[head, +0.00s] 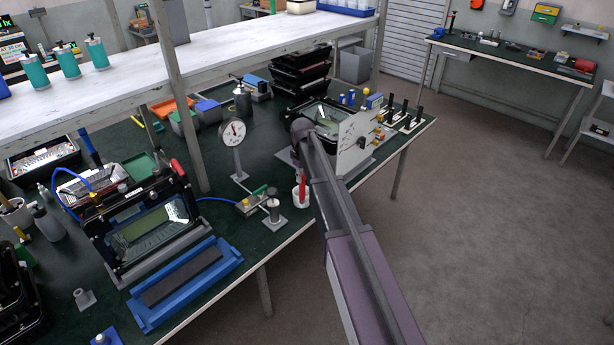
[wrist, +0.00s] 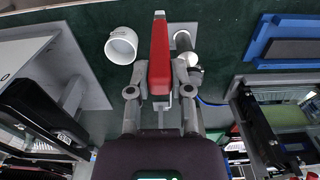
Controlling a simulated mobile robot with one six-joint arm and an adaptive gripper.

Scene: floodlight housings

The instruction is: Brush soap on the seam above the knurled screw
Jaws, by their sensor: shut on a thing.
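My gripper (wrist: 160,78) is shut on a red-handled brush (wrist: 160,48), its two fingers on either side of the handle. The red handle also shows in the head view (head: 302,184), in front of a white cup (head: 298,198). In the wrist view the cup (wrist: 121,45) is open and stands left of the brush. The brush's bristles are not clear. A floodlight housing (head: 115,215) with a black frame and glass front stands left of the cup, with a blue hose attached. I cannot make out the knurled screw or the seam. My arm hides most of my gripper in the head view.
A dial gauge (head: 233,132) stands behind the cup. A small valve block (head: 250,205) and a metal cylinder (head: 273,212) are left of it. A blue tray (head: 222,262) lies before the housing. Another housing (head: 318,103) and a white plate (head: 352,148) are behind my arm.

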